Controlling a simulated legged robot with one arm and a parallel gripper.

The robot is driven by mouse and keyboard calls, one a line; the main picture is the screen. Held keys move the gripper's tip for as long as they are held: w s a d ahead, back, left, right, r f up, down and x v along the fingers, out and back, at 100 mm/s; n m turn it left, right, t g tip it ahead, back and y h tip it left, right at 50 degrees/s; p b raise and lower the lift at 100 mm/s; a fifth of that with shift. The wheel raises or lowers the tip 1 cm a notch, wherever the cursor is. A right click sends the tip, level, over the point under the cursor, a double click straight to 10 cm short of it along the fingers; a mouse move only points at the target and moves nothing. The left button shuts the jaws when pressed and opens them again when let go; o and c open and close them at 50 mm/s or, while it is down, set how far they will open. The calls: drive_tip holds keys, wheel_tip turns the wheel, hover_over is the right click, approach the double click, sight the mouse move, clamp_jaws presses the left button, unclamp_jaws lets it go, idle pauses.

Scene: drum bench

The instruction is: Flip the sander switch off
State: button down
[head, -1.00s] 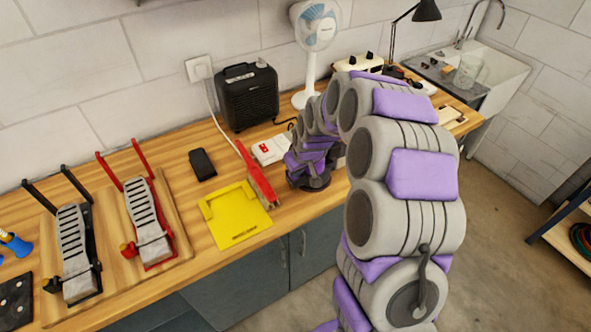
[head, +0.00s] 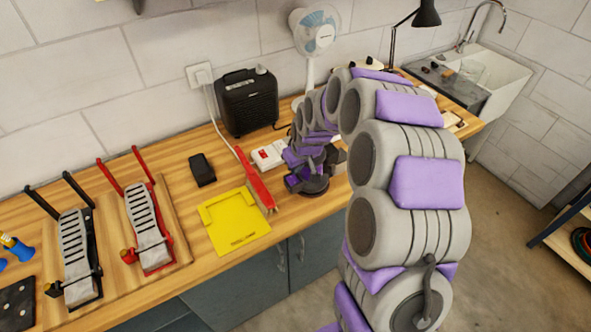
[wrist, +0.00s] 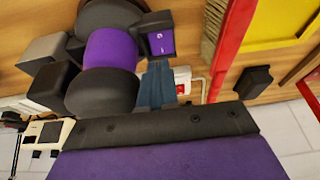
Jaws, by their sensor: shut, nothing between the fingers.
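A white box with red switches (head: 268,155) lies on the bench, just left of my arm's end. It also shows partly in the wrist view (wrist: 182,84), behind dark and purple parts of mine. I cannot tell for sure that it is the sander's switch, and no sander is clearly visible. My gripper (head: 306,181) is shut and empty, low over the front part of the bench to the right of the box. It appears apart from the box. My arm hides the bench behind it.
A red-handled brush (head: 255,182) and a yellow plate (head: 235,220) lie left of the gripper. A black speaker-like box (head: 248,103) and a white fan (head: 316,35) stand behind. Pedals (head: 148,228) and a black block (head: 202,169) are farther left.

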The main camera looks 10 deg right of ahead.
drive_tip(key=s+p+v, duration=0.1)
drive_tip(key=v, duration=0.9)
drive_tip(key=shift+s+d+f, duration=0.1)
drive_tip(key=shift+s+d, duration=0.05)
drive_tip(key=shift+d, duration=0.1)
drive_tip(key=s+a+r+m+g, duration=0.1)
drive_tip(key=s+r+g, duration=0.1)
drive_tip(key=s, duration=1.7)
drive_tip(key=s+r+m+g+h, duration=0.1)
drive_tip(key=s+r+m+g, duration=0.1)
drive_tip(key=s, duration=1.6)
drive_tip(key=shift+s+a+r+m+g, duration=0.35)
drive_tip(key=shift+r+g, duration=0.25)
drive_tip(key=shift+g, duration=0.2)
